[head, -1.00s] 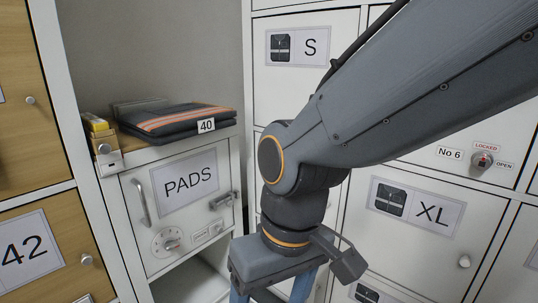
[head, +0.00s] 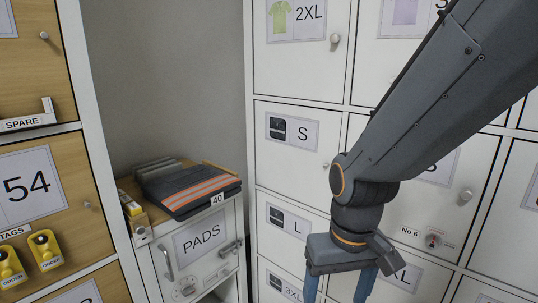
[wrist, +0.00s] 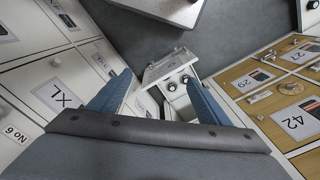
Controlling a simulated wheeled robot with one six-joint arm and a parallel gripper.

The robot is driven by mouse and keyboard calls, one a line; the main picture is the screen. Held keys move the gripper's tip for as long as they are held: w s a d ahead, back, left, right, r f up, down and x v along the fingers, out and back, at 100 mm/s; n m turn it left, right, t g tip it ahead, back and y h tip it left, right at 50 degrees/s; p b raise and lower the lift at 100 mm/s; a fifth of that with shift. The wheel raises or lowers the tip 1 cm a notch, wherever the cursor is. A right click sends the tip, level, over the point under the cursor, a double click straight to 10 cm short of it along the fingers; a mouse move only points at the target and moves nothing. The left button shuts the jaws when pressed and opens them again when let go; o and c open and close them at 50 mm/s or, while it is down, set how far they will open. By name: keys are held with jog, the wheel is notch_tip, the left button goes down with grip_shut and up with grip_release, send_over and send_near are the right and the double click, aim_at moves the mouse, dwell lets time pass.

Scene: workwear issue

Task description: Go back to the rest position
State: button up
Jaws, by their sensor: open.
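My gripper (head: 337,286) hangs in front of the white lockers in the head view, fingers pointing down. Its two blue fingers stand apart with nothing between them. In the wrist view my gripper (wrist: 160,98) also shows open and empty, with the floor and a small white cabinet beyond the fingers. My arm reaches in from the upper right.
White lockers (head: 299,160) fill the right, marked with sizes. Wooden lockers (head: 45,90) stand at the left. Between them, the PADS cabinet (head: 203,237) carries folded dark clothing with orange stripes (head: 192,190), tagged 40. A No 6 lock (head: 432,240) sticks out near my gripper.

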jog(key=s+d+r+m+p, duration=0.1)
jog(key=s+d+r+p, duration=0.1)
jog(key=d+r+p, duration=0.5)
jog(key=r+p, duration=0.1)
jog(key=p, duration=0.2)
jog(key=shift+r+m+h, duration=0.3)
jog(key=shift+m, duration=0.1)
